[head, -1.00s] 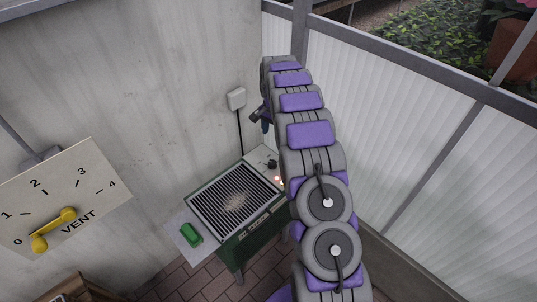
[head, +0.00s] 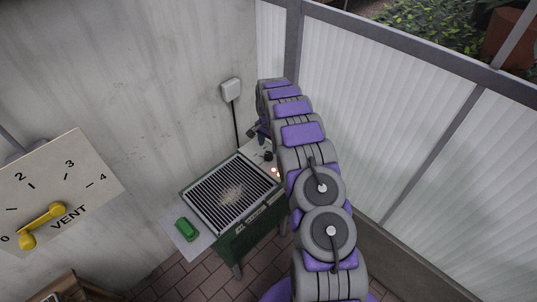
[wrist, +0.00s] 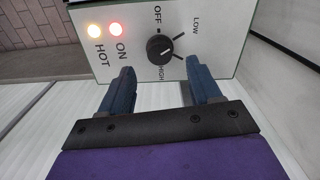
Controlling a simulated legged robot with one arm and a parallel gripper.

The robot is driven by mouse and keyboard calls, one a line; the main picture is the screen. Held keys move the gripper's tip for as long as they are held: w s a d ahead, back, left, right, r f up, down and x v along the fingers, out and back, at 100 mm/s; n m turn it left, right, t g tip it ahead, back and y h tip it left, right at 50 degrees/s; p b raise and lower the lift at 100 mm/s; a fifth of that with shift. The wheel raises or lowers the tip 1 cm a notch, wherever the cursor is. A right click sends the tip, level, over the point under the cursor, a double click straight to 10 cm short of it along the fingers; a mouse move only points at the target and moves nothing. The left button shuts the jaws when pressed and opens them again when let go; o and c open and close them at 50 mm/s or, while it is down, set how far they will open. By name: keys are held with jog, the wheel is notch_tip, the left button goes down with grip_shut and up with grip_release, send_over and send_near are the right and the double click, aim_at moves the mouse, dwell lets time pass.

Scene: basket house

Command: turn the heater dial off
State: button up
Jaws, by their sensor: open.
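The heater (head: 228,196) is a green box with a dark grille on top, standing against the wall in the head view. My gripper (wrist: 158,72) is open. Its two blue fingers lie on either side below the dial, apart from it and empty. In the head view my arm hides much of the gripper.
A green object (head: 187,229) lies on the heater's left side shelf. A VENT board (head: 55,190) with a yellow lever is on the left wall. A white wall box (head: 231,90) with a cable is behind the heater. Translucent panels (head: 420,130) close off the right side.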

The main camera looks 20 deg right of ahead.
aim_at(269, 154)
notch_tip(269, 154, down, 5)
jog(key=shift+f+b, duration=0.15)
jog(key=shift+b, duration=0.35)
jog(key=shift+c, duration=0.4)
jog(key=c, duration=1)
jog(key=shift+o, duration=0.2)
